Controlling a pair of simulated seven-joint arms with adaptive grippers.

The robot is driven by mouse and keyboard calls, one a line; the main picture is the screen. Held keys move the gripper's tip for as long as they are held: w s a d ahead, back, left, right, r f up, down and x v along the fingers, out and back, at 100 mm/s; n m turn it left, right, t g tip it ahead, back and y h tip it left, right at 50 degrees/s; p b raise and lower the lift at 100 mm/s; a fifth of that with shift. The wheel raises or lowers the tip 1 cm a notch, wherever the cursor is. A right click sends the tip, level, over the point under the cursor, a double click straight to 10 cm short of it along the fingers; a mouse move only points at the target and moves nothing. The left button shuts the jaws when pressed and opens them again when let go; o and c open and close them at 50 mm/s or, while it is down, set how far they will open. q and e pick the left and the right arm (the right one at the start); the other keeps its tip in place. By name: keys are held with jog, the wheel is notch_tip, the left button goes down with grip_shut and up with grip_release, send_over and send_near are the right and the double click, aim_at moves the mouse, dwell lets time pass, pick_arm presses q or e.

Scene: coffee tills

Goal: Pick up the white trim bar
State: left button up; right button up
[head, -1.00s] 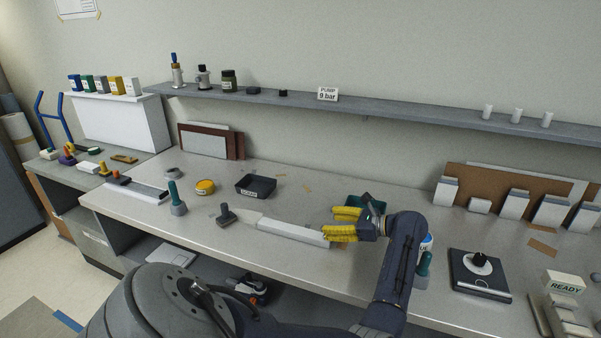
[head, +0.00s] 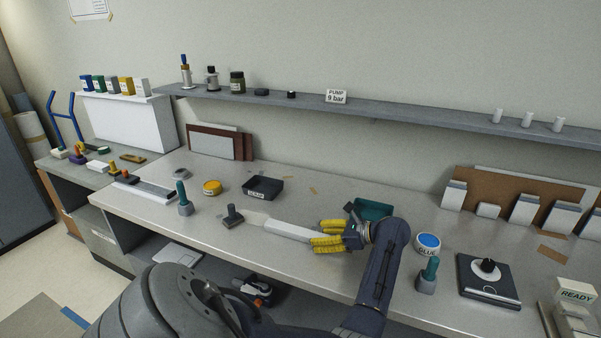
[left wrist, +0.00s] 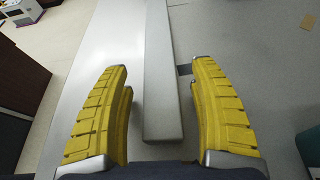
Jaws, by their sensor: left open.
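The white trim bar (head: 288,230) lies flat on the grey bench in the head view, its right end hidden by my left gripper. My left gripper (head: 317,232) is open, its yellow fingers at the bar's right end. In the left wrist view, the bar (left wrist: 160,85) runs lengthwise between the two spread fingers of the left gripper (left wrist: 160,66). A gap shows on each side, and neither finger appears to touch it. My right gripper is not in view.
A dark stamp-like tool (head: 233,216) stands by the bar's left end. A black tray (head: 263,189) lies behind it. A green bin (head: 373,209) is close behind the gripper. A blue-lidded tub (head: 428,243) and a green-handled tool (head: 428,276) stand to the right.

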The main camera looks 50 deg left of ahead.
pick_arm(q)
jog(key=shift+s+a+f, duration=0.2)
jog(key=shift+s+a, duration=0.05)
jog(key=shift+a, duration=0.25)
grip_shut()
